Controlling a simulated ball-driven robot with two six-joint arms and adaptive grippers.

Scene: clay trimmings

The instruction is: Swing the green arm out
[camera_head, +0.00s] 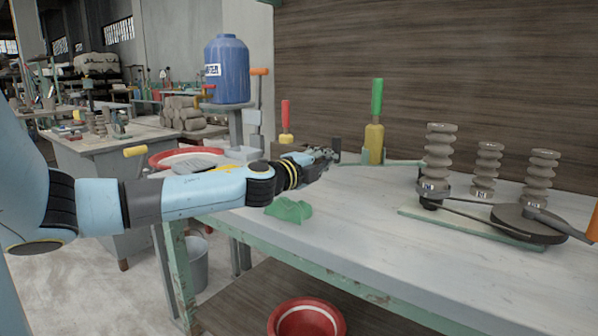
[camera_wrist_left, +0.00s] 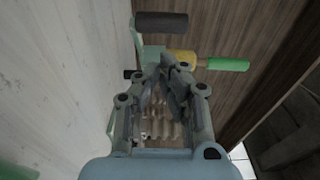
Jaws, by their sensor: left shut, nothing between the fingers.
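The pale green arm (camera_head: 392,163) is a thin flat bar low over the bench top, running from beside the dark grip toward the pulley stand. A dark cylindrical grip (camera_head: 336,146) stands upright at its left end. In the left wrist view the dark grip (camera_wrist_left: 160,22) lies across the top, with part of the green arm (camera_wrist_left: 139,48) below it. My left gripper (camera_head: 326,155) is shut and empty, close beside the dark grip; whether they touch cannot be told. Its fingers (camera_wrist_left: 172,62) point toward the grip in the wrist view. My right gripper is not in view.
A green block (camera_head: 288,209) lies on the bench (camera_head: 350,225) below my left arm. Clay-coloured ribbed columns (camera_head: 437,160) and a dark disc (camera_head: 527,222) are at right. The bench front is clear.

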